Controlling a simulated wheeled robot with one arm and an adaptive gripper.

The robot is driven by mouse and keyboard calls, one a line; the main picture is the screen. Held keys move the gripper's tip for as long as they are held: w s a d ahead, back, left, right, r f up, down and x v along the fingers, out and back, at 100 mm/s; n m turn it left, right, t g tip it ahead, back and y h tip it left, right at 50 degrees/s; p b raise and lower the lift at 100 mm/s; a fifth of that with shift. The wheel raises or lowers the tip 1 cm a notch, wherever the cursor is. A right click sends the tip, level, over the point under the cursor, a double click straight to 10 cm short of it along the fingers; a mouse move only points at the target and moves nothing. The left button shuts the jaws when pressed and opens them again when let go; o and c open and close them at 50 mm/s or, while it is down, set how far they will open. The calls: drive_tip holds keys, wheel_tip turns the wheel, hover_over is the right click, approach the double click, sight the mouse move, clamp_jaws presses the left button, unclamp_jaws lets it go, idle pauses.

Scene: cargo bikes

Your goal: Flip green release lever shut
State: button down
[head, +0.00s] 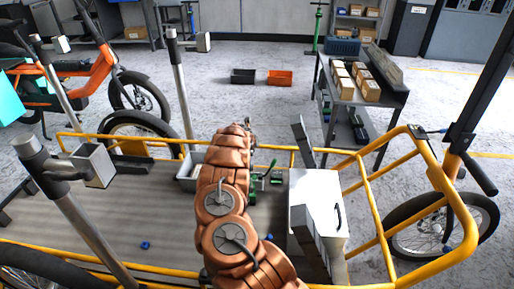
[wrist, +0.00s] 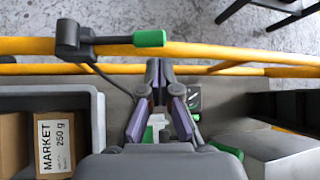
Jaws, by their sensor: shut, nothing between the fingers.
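A lever with a green grip (wrist: 149,38) and a dark shaft extends right from a black clamp (wrist: 74,42) on the yellow rail in the wrist view. It lies roughly along the rail. My gripper (wrist: 158,66) has purple-sided fingers with the tips together, empty. The tips sit just below the green grip in the picture, with a small visible gap; the depth between them is unclear. In the head view my copper-coloured arm reaches over the cargo bed to the far rail and hides much of the clamp area.
A grey bin (wrist: 94,98) holds a carton labelled MARKET 250 g (wrist: 55,140). Other green parts (head: 262,178) lie in the bed beside my arm. A white box (head: 326,190) stands to the right. Yellow rails (head: 374,210) surround the bed; a cart with cartons (head: 368,90) stands beyond.

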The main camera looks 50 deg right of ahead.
drive_tip(key=shift+b+x, duration=0.35)
drive_tip(key=shift+x, duration=1.4)
drive_tip(key=shift+a+r+p, duration=0.15)
drive_tip(key=shift+p, duration=0.3)
drive_tip(key=shift+r+p, duration=0.15)
drive_tip(key=shift+p, duration=0.4)
